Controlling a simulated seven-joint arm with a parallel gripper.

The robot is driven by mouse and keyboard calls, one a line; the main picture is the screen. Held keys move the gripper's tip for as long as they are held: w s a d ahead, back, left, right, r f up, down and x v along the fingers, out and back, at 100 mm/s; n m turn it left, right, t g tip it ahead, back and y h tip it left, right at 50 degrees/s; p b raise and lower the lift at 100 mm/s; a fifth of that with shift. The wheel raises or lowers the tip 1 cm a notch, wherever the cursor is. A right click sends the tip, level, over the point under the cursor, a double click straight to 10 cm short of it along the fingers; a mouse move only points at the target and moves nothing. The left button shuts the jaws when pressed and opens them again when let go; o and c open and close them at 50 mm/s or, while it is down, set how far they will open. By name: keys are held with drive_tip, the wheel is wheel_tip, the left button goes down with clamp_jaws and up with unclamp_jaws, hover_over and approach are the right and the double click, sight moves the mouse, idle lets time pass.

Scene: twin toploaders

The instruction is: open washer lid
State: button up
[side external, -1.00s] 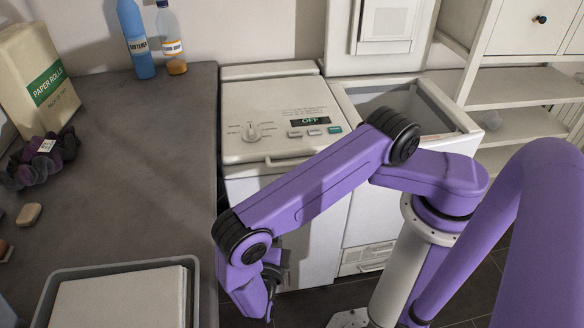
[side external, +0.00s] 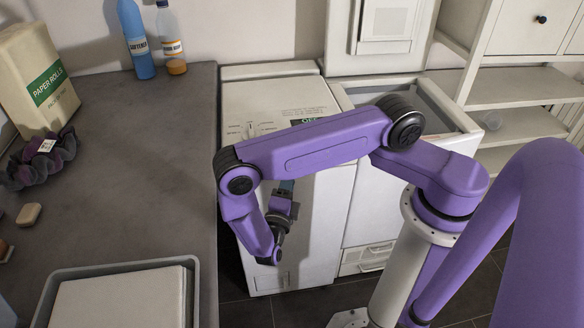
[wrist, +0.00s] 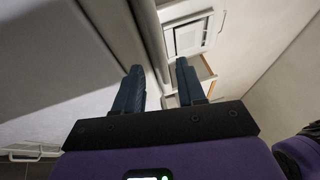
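Two white toploaders stand side by side; I cannot tell which is the washer. The left toploader (side external: 325,225) has its top shut, and my purple arm hides its front lid handle and part of its control panel (side external: 250,105). The right toploader (side external: 447,103) stands open, its lid (side external: 388,25) raised. My gripper (side external: 287,187) points upward before the left toploader's front face, below its top edge, its tips partly hidden by my arm. In the wrist view my gripper (wrist: 158,75) has its two dark blue fingers apart with nothing between them.
A dark counter (side external: 130,180) lies to the left, with a blue softener bottle (side external: 136,42), a second bottle (side external: 171,45) and a paper rolls pack (side external: 37,80). A grey tray (side external: 60,280) sits at its front. White shelves (side external: 520,85) stand at the right.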

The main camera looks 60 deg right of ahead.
drive_tip(key=shift+x, duration=2.3)
clamp_jaws()
